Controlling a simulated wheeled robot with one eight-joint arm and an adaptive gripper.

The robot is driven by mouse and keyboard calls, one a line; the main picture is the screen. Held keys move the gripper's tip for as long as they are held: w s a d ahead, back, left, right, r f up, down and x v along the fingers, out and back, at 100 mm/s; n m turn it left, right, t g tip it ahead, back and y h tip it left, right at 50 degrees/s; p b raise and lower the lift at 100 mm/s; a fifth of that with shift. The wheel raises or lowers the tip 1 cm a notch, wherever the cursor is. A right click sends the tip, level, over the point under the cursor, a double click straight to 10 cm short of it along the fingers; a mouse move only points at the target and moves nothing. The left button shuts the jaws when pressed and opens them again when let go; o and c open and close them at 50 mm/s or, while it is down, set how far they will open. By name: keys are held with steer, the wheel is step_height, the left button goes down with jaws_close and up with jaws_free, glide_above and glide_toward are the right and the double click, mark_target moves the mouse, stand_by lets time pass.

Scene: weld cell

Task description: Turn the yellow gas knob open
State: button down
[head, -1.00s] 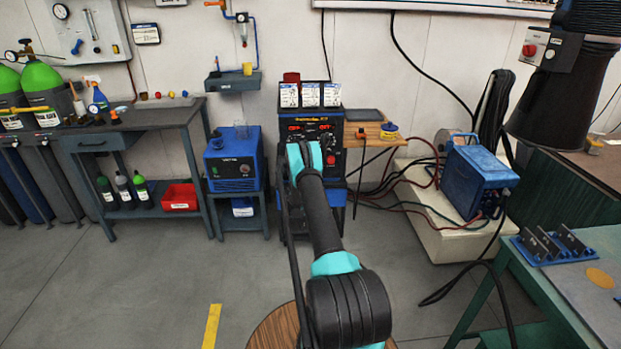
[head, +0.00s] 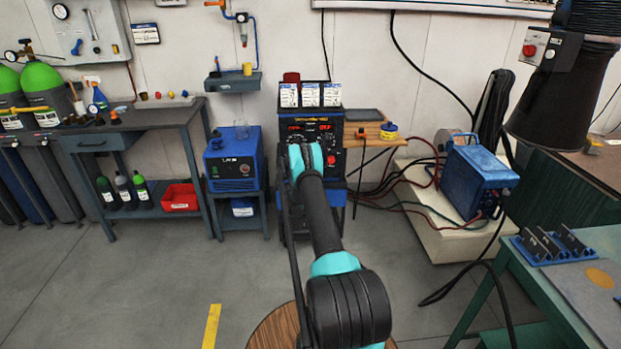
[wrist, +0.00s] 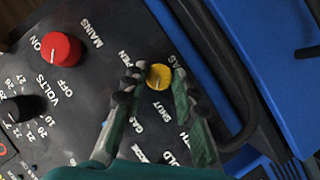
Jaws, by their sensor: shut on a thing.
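The yellow gas knob (wrist: 159,77) sits on the dark front panel (wrist: 85,105) of the welding machine, with GAS, OPEN and SHUT lettering around it. In the wrist view the two fingers of my gripper (wrist: 157,74) are shut on the knob, one on each side. A mark shows on the knob's face, but its exact pointing is too small to tell. In the head view the welding machine (head: 311,126) stands against the wall. My arm hides the gripper and the yellow knob there.
A red MAINS knob (wrist: 61,49) and a black VOLTS knob (wrist: 21,109) are on the same panel, apart from my fingers. A blue unit (head: 232,165) stands left of the machine. A wooden shelf (head: 368,131) is at its right. Floor to the left is clear.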

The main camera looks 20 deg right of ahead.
steer(key=shift+s+d+r+m+t+y, duration=0.1)
steer(key=shift+d+m+t+y, duration=0.2)
steer(key=shift+m+y, duration=1.45)
steer(key=shift+d+r+m+t+y, duration=0.1)
steer(key=shift+m+t+y, duration=0.25)
steer(key=shift+m+y, duration=1.35)
steer(key=shift+s+d+m+t+y, duration=0.1)
steer(key=shift+d+m+t+y, duration=0.2)
steer(key=shift+m+y, duration=1.4)
steer(key=shift+a+m+h, duration=0.1)
steer(key=shift+m+h, duration=0.25)
steer(key=shift+m, duration=0.1)
steer(key=c, duration=1.2)
jaws_free()
